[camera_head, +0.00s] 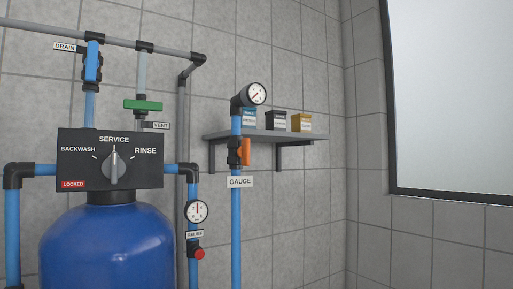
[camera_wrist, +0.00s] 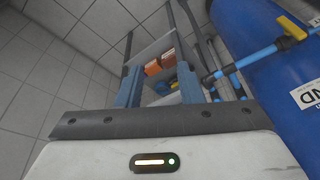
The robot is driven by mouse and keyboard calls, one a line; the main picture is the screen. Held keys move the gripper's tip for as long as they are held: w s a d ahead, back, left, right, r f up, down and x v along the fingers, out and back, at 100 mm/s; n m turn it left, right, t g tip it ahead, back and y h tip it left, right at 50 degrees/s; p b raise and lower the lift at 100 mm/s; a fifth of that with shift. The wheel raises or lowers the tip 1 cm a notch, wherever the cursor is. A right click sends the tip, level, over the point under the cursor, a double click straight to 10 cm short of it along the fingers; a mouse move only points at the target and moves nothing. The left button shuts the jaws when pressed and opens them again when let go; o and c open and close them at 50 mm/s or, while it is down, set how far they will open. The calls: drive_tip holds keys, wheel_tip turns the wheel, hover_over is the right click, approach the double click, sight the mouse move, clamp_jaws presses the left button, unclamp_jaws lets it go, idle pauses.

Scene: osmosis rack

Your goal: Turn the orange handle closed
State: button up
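The orange handle (camera_head: 245,151) is on a black valve (camera_head: 234,152) in the blue vertical pipe at the centre of the head view. It stands upright, roughly along the pipe, on the pipe's right side. A white GAUGE label (camera_head: 240,181) is just below it, and a round gauge (camera_head: 256,93) is above it. Nothing is seen touching the orange handle.
A grey shelf (camera_head: 265,135) with small boxes is behind the pipe. To the left are a blue tank (camera_head: 107,250), a control box (camera_head: 75,142), a green handle (camera_head: 143,105) and a red knob (camera_head: 199,254). The wrist view shows a yellow handle (camera_wrist: 291,27) beside a blue tank (camera_wrist: 250,55).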

drive_tip(key=w+a+r+n+t+y+p, duration=0.25)
drive_tip(key=w+a+r, duration=0.25)
drive_tip(key=w+r, duration=0.45)
drive_tip(key=n+t+y+p, duration=0.3)
drive_tip(key=n+t+y, duration=0.1)
drive_tip(key=t+y, duration=0.4)
approach(249, 148)
drive_tip(key=w+a, duration=0.1)
drive_tip(key=a, duration=0.1)
drive_tip(key=shift+t+h, duration=0.25)
drive_tip(key=shift+t, duration=0.3)
drive_tip(key=p+x, duration=0.3)
drive_tip(key=x, duration=0.3)
drive_tip(key=shift+w, duration=0.35)
drive_tip(key=shift+w+a+f, duration=0.15)
drive_tip(key=shift+w+a, duration=0.2)
drive_tip(key=shift+w, duration=0.1)
clamp_jaws()
